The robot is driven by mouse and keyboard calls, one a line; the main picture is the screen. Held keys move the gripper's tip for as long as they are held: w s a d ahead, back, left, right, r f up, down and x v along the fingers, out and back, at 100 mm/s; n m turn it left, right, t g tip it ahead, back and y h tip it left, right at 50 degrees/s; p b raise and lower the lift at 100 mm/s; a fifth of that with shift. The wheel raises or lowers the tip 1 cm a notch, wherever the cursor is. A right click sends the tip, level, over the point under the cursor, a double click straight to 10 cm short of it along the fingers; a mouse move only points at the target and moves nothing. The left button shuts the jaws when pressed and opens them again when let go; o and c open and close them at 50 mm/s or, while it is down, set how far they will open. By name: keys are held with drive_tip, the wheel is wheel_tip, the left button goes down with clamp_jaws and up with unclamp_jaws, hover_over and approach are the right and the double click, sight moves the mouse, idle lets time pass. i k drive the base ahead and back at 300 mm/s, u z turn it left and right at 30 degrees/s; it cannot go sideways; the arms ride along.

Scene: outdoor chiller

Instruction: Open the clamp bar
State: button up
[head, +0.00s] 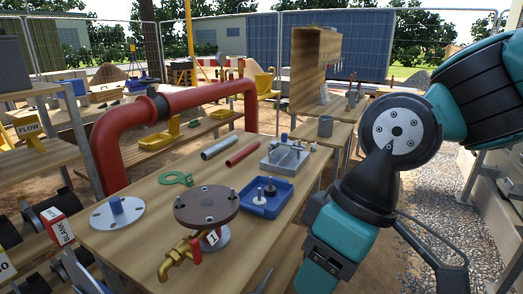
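A small grey metal fixture (285,156) with upright posts stands on the wooden table, just behind the blue tray. It looks like the clamp, but its bar is too small to make out, and I cannot tell whether it is open or shut. My teal and black arm fills the right side of the head view and reaches down in front of the table's right edge. My gripper's fingers cannot be made out; the arm's end runs out of the bottom of the picture.
A blue tray (258,205) holds small parts. In front stand a brown flange (206,204) and brass tap (179,262). A red pipe (112,150) arches over the left.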

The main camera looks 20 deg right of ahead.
sight(283, 142)
drive_tip(key=u, duration=0.05)
drive_tip(key=k, duration=0.4)
drive_tip(key=z, duration=1.05)
drive_tip(key=i, duration=1.75)
drive_tip(key=u, duration=0.7)
drive_tip(key=i, duration=0.75)
drive_tip(key=u, duration=0.6)
